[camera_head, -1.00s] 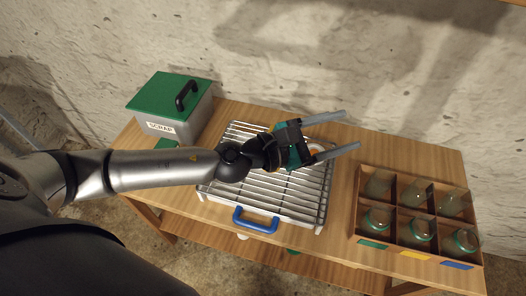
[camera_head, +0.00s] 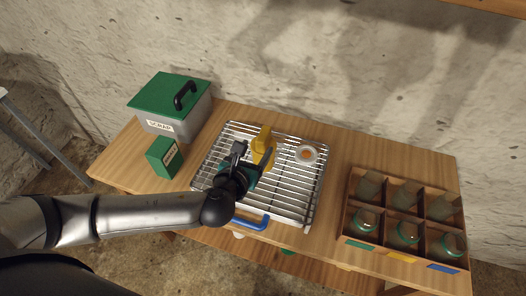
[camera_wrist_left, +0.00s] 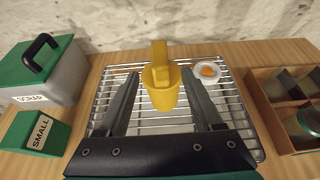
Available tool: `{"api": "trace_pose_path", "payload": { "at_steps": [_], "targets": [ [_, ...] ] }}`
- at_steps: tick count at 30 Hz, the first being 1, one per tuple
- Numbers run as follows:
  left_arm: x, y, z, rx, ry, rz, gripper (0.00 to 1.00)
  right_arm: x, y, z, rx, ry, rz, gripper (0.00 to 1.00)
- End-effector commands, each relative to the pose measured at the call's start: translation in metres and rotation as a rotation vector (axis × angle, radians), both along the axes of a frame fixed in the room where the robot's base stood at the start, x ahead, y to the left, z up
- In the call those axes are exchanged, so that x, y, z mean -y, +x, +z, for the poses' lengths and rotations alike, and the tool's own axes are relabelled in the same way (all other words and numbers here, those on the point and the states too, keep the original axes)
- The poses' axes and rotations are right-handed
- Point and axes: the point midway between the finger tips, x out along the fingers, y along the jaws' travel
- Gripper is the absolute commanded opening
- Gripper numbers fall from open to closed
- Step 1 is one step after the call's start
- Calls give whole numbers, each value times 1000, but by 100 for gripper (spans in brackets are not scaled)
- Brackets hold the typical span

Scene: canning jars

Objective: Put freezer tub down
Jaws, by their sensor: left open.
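My left gripper (camera_head: 252,155) is open, with one finger on either side of the tub's near side. In the left wrist view the gripper (camera_wrist_left: 160,74) shows gaps between both fingers and the tub. The tub's lower near side is partly hidden by the gripper in the head view. My right gripper is out of view.
A white round piece with an orange centre (camera_head: 306,154) lies on the rack, right of the tub. A grey SCRAP bin (camera_head: 160,126) with green lid and a green SMALL box (camera_head: 164,157) stand left. A wooden divided crate (camera_head: 388,237) with glass jars stands right.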

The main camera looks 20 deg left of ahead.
Motion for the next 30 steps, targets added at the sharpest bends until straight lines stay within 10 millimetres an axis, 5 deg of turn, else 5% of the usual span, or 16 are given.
{"api": "trace_pose_path", "payload": {
  "at_steps": [6, 30],
  "targets": [
    [2, 32, -13, 2, 0, 0, 68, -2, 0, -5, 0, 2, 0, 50],
    [4, 94, -37, 1, 0, -3, 68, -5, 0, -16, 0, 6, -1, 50]
  ]
}}
